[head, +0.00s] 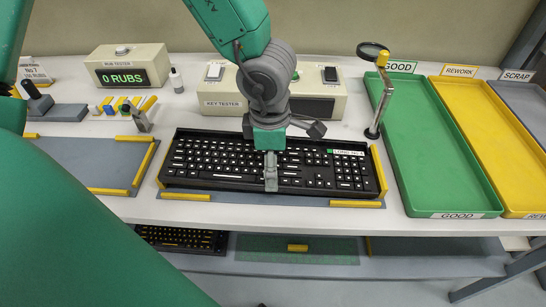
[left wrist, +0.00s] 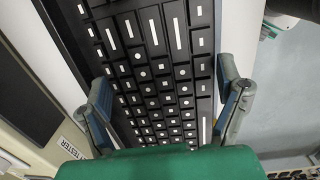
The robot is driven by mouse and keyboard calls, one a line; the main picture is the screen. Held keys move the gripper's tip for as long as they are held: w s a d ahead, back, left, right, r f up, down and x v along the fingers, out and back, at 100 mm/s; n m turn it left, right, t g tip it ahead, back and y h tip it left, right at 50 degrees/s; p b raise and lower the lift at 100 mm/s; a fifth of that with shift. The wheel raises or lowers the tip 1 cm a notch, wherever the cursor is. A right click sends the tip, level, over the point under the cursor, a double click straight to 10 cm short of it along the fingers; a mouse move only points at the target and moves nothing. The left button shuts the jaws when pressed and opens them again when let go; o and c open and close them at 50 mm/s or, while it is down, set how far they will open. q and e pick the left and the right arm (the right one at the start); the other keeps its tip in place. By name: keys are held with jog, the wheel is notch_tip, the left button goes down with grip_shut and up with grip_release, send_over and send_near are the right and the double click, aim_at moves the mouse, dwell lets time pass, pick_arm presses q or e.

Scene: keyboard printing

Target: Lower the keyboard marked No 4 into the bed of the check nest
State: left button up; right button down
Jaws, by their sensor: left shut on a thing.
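A long black keyboard (head: 215,165) with white-marked keys lies level between the yellow rails (head: 378,170) of the check nest (head: 275,200), a grey plate on the bench. A small green and white label (head: 347,153) is at its upper right; its print is too small to read surely. My left gripper (head: 270,165) comes down over the keyboard's middle, shut across its width from back to front edge. In the left wrist view, keys (left wrist: 160,75) fill the space between the fingers (left wrist: 168,108). I cannot tell whether the underside touches the bed. My right gripper is out of view.
A key tester (head: 222,95) and a rub tester (head: 125,70) reading 0 RUBS stand behind. A magnifier (head: 380,105) and green GOOD tray (head: 430,150) are close on the right, then a yellow tray (head: 490,130). Another railed plate (head: 95,160) is left.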

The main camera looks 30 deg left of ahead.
pick_arm(q)
jog(key=shift+d, duration=0.3)
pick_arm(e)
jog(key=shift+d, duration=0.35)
pick_arm(q)
jog(key=shift+a+r, duration=0.1)
jog(key=shift+a, duration=0.2)
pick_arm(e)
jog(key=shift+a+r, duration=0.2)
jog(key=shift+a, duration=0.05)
pick_arm(q)
jog(key=shift+d+r+p, duration=0.1)
jog(key=shift+d+p, duration=0.05)
jog(key=shift+p, duration=0.35)
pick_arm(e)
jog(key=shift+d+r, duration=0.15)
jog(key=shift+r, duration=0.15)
pick_arm(q)
jog(key=shift+f, duration=0.2)
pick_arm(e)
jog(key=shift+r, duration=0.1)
pick_arm(q)
jog(key=shift+f, duration=0.8)
dwell(0.7)
jog(key=o, duration=1.5)
jog(key=shift+o, duration=0.2)
